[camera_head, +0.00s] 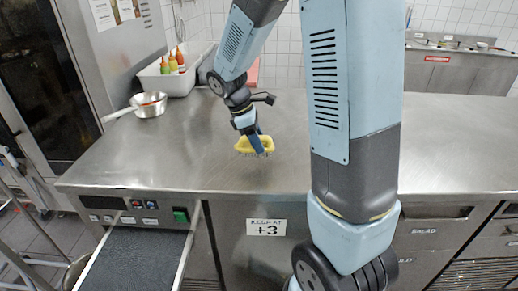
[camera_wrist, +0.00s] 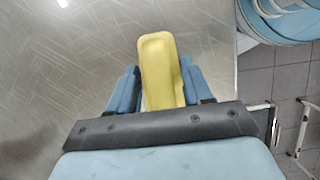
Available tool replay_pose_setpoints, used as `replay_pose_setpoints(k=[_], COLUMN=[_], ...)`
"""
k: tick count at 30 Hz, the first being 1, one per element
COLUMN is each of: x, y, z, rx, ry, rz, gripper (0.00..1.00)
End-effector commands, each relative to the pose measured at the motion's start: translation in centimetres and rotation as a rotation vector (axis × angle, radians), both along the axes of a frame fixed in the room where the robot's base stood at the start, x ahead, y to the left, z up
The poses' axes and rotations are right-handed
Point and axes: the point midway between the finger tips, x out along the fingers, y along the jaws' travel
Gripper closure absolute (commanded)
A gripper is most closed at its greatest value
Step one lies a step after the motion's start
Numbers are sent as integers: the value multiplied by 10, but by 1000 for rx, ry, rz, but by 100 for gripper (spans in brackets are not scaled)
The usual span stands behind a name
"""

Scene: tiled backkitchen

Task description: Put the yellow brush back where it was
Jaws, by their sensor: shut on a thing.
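The yellow brush (camera_head: 243,146) is held at the end of my arm, over the steel counter (camera_head: 190,150) near its front edge. My gripper (camera_head: 261,149) is shut on it, with a blue finger in front of the yellow body. In the wrist view the yellow brush (camera_wrist: 161,70) stands out between the two blue fingers of my gripper (camera_wrist: 155,88), over the brushed steel surface (camera_wrist: 60,60). I cannot tell whether its underside touches the counter or is slightly above it.
A steel pan (camera_head: 149,105) sits at the counter's left. A dark, belt-like surface (camera_head: 135,260) is below the front left edge. The counter around the brush is clear.

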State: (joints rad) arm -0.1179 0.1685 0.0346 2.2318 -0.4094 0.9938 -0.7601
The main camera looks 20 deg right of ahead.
Motion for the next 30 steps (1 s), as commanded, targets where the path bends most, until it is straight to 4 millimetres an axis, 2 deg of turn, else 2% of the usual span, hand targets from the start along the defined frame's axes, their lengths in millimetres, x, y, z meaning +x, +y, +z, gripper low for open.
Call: replay_pose_setpoints(k=[5, 12, 23, 24, 30], x=[6, 5, 5, 5, 5], y=[-1, -1, -2, -2, -2], z=[-9, -37, -40, -39, -39], rx=[0, 0, 0, 0, 0], ry=[2, 2, 0, 0, 0], rz=[-1, -1, -1, -2, -2], gripper=[94, 94, 94, 47, 27])
